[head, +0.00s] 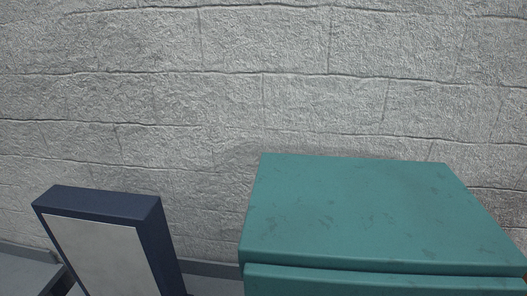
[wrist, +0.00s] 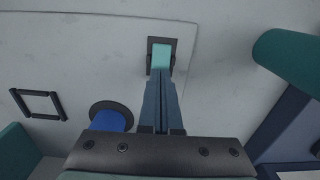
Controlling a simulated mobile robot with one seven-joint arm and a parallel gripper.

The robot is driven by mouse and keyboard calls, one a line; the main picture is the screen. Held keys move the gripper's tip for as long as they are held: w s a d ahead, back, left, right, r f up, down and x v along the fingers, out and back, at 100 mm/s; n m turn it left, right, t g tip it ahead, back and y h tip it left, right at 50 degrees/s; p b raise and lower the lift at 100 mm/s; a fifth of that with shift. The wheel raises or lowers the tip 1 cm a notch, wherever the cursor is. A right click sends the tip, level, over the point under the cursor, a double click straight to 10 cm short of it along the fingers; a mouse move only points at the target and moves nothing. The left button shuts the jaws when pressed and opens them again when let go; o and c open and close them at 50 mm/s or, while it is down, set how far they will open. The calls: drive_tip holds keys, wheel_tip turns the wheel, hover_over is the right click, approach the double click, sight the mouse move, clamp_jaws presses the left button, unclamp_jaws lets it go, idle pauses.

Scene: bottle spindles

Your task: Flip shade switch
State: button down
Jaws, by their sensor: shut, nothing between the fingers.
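In the wrist view, a small teal switch (wrist: 161,56) sits in a dark rectangular frame on a pale grey panel (wrist: 85,50). I take it to be the shade switch; no label is readable. My gripper (wrist: 161,80) is shut and empty, its fingers together. The fingertips are at the lower edge of the switch and overlap it in the picture; I cannot tell whether they touch it. The fingers hide the lower part of the switch frame. The head view shows neither the switch nor my gripper.
In the wrist view, a blue round part (wrist: 108,121) in a dark ring and a black square frame (wrist: 39,92) are left of my fingers. A teal rounded body (wrist: 290,60) is at right. The head view shows a teal cabinet (head: 360,210) and a navy box (head: 105,203).

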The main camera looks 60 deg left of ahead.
drive_tip(key=shift+f+b, duration=0.4)
drive_tip(key=shift+f, duration=0.3)
drive_tip(key=shift+r, duration=0.1)
wheel_tip(320, 180, up, 7)
drive_tip(key=p, duration=0.7)
drive_tip(key=shift+p, duration=0.4)
drive_tip(key=shift+d, duration=0.1)
idle(0.3)
